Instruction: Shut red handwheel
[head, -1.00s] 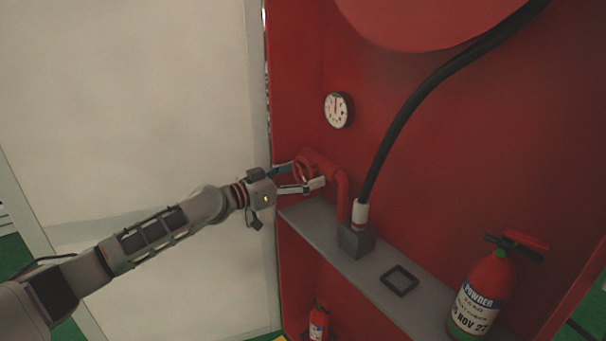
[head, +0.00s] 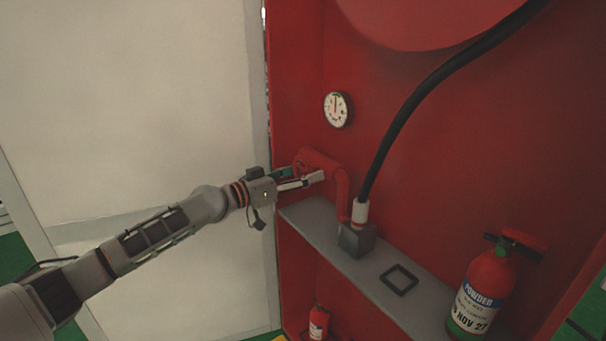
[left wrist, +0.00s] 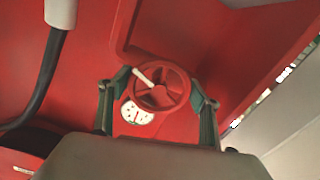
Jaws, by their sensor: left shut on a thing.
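The red handwheel (left wrist: 163,87) shows in the left wrist view as a spoked wheel, with a short pale bar across its upper left. My left gripper (left wrist: 160,90) has one finger on each side of its rim and is shut on it. In the head view the handwheel is mostly hidden behind my left gripper (head: 300,176), at the end of a red pipe (head: 342,187) inside the red cabinet. My right gripper is in neither view.
A round gauge (head: 338,110) is on the cabinet wall above the pipe. A grey shelf (head: 345,262) carries a grey block (head: 356,239) with a black hose (head: 400,125), a square black frame (head: 399,280) and a fire extinguisher (head: 482,290). A smaller extinguisher (head: 319,322) stands below.

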